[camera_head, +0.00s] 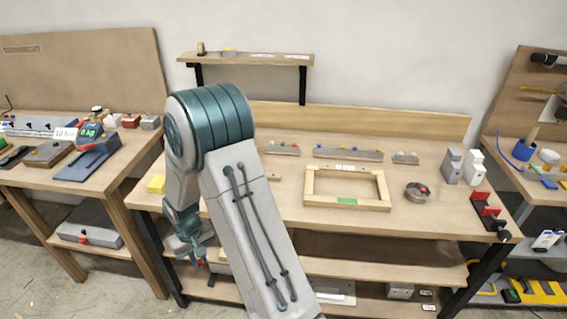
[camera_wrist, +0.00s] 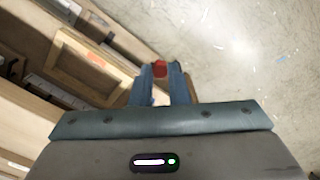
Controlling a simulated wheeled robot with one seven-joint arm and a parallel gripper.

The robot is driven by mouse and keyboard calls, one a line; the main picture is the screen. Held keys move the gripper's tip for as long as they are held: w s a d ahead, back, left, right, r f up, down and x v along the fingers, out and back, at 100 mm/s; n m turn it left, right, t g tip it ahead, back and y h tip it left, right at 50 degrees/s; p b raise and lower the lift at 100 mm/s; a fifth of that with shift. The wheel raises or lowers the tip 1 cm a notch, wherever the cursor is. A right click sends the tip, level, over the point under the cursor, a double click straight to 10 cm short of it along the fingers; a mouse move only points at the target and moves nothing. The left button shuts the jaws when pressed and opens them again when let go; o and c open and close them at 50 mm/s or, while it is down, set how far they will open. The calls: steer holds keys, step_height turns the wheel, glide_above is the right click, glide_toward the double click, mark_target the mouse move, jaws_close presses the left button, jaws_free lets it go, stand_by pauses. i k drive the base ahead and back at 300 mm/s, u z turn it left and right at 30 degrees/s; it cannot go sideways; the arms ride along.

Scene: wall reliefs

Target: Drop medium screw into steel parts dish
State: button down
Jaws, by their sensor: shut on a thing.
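My gripper (camera_head: 198,254) hangs low at the left front of the middle workbench, near its front edge. In the wrist view, its two blue fingers (camera_wrist: 160,80) are shut on a small red piece (camera_wrist: 160,68), which I take to be the medium screw. Most of it is hidden between the fingers. The steel parts dish (camera_head: 417,197) is a small round grey dish on the right part of the bench top. A red bit shows inside it. My gripper is well left of the dish and apart from it.
A wooden frame (camera_head: 308,196) lies left of the dish. Grey and white blocks (camera_head: 452,166) and a red-and-black fixture (camera_head: 490,213) stand right of it. Racks with coloured knobs (camera_head: 347,154) line the back. Lower shelves (camera_head: 375,270) hold boxes.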

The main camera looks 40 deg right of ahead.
mark_target(409, 195)
steer(key=u, duration=0.35)
steer(key=k, duration=1.4)
steer(key=z, duration=1.9)
steer(key=i, duration=0.3)
